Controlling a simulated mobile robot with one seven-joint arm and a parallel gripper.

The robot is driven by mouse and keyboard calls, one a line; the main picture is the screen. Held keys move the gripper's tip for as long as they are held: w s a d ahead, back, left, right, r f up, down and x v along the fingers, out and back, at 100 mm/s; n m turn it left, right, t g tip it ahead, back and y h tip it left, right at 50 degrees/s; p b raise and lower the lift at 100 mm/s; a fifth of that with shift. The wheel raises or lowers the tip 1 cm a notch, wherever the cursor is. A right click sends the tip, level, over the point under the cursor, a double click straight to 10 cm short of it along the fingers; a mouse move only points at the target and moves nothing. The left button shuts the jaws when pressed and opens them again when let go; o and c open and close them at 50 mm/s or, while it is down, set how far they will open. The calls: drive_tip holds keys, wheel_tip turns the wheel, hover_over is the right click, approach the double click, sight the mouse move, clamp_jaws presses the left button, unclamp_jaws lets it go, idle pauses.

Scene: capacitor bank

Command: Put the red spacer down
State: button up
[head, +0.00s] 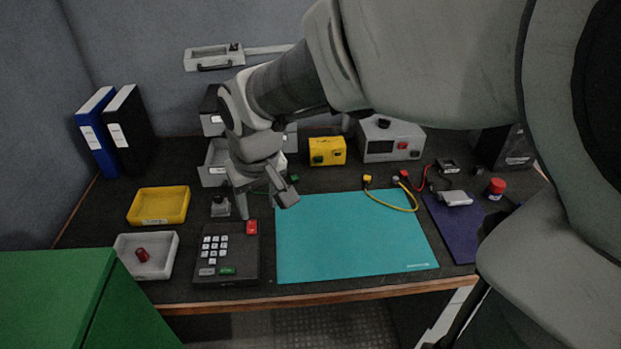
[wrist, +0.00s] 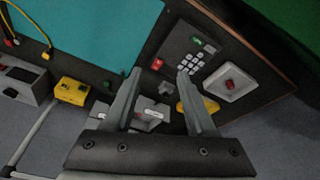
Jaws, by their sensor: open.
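A small red cylinder, which I take as the red spacer (head: 142,254), sits in the white tray (head: 170,244) at the table's front left. It also shows in the wrist view (wrist: 229,83), inside the same tray (wrist: 243,90). My gripper (head: 264,202) is above the table, behind and above the dark keypad box, to the right of the spacer and apart from it. In the wrist view my gripper (wrist: 158,75) has its two fingers spread with nothing held between them.
The keypad box (head: 241,270) stands right of the white tray. A yellow tray (head: 158,206) lies behind it. A turquoise mat (head: 350,235) covers the middle, bare apart from a yellow cable. A green block (head: 50,300) fills the lower left. A red-capped jar (head: 496,187) stands at right.

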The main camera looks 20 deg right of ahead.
drive_tip(key=s+d+r+m+t, duration=0.1)
drive_tip(key=s+d+r+t, duration=0.1)
drive_tip(key=s+d+r, duration=0.4)
drive_tip(key=s+d+m, duration=0.1)
drive_tip(key=s+d, duration=0.2)
drive_tip(key=s, duration=0.4)
drive_tip(key=shift+s+r+m, duration=0.15)
drive_tip(key=shift+s+m, duration=0.15)
drive_tip(key=shift+s, duration=0.1)
drive_tip(key=shift+d, duration=0.1)
wheel_tip(320, 180, up, 14)
drive_tip(key=p, duration=1.4)
drive_tip(key=shift+c, duration=0.3)
